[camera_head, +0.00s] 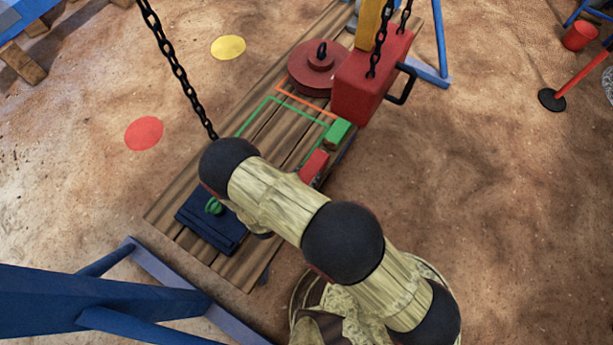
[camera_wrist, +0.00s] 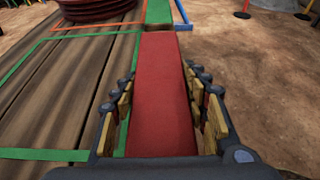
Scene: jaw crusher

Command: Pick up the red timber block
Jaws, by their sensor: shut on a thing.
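The red timber block (camera_wrist: 162,95) lies lengthwise between the two fingers of my gripper (camera_wrist: 164,118) in the wrist view. The fingers, with wooden pads, are shut on its sides. In the head view the red block (camera_head: 314,165) shows just beyond my arm, over the right side of the plank platform (camera_head: 175,205); my gripper is mostly hidden there by the arm. I cannot tell whether the block touches the planks. A green block (camera_head: 338,132) lies just past its far end and also shows in the wrist view (camera_wrist: 159,12).
A round red weight (camera_head: 313,75) and a large red block with a black handle (camera_head: 365,90) are at the platform's far end, near hanging chains (camera_head: 172,65). A dark blue box (camera_head: 210,222) with a green knob is at the near end. Sand to the right is mostly clear.

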